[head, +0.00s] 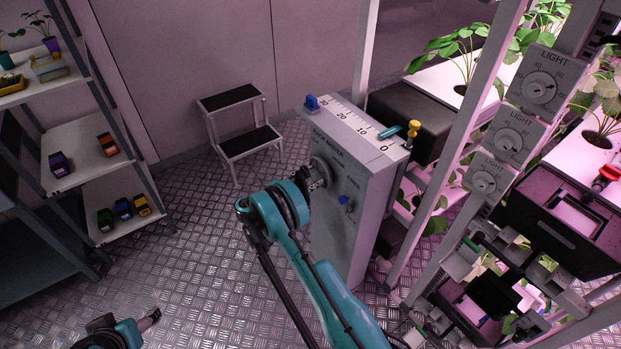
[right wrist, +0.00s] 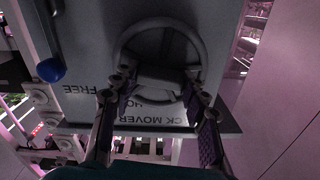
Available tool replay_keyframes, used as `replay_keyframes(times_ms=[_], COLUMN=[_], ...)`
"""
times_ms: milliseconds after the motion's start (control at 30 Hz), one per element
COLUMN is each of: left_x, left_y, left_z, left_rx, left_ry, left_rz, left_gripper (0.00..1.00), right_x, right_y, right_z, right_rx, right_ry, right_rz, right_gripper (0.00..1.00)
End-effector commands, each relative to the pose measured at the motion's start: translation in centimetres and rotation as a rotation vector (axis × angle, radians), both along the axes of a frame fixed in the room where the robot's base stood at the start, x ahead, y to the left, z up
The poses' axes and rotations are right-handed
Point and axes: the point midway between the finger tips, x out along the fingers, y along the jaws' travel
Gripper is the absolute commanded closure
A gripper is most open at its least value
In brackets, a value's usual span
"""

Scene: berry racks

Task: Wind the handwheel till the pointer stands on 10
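The grey rack mover box (head: 345,225) stands in the middle of the head view, with a white scale (head: 350,122) on top. The teal pointer (head: 389,132) lies between the 10 and 0 marks. The handwheel (head: 321,170) is on the box's front face, partly hidden by my right gripper (head: 318,180). In the right wrist view the wheel's ring (right wrist: 160,24) faces me; my right gripper (right wrist: 159,78) has its fingers wide apart on either side of the hub. I cannot tell whether they touch it. My left gripper (head: 150,319) is low at the left, its opening unclear.
A blue lever (head: 344,200) sits beside the wheel on the box front. A yellow knob (head: 413,127) stands by the scale's 0 end. A step stool (head: 241,125) is behind the box. Plant racks with light dials (head: 540,88) fill the right. Floor at left is clear.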

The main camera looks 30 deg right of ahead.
Motion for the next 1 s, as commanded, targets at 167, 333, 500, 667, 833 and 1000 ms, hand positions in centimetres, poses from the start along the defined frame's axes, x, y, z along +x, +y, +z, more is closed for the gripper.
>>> replay_keyframes(times_ms=[167,333,500,667,833,1000], left_x=[0.00,0.00,0.00,0.00,0.00,0.00], left_y=[0.00,0.00,0.00,0.00,0.00,0.00], left_z=[0.00,0.00,0.00,0.00,0.00,0.00], left_rx=[0.000,0.000,0.000,0.000,0.000,0.000], left_ry=[0.000,0.000,0.000,0.000,0.000,0.000], left_rz=[0.000,0.000,0.000,0.000,0.000,0.000], left_gripper=[0.34,0.34,0.34,0.34,0.34,0.34], right_x=[0.01,0.01,0.01,0.02,0.02,0.02], right_y=[-0.01,-0.01,-0.01,-0.01,-0.01,-0.01], right_z=[0.00,0.00,0.00,0.00,0.00,0.00], right_rx=[0.000,-0.003,-0.010,-0.020,-0.032,-0.045], right_ry=[0.004,0.039,0.125,0.250,0.411,0.572], right_rz=[0.000,0.000,0.000,0.000,0.000,0.000], right_gripper=[0.84,0.84,0.84,0.84,0.84,0.84])
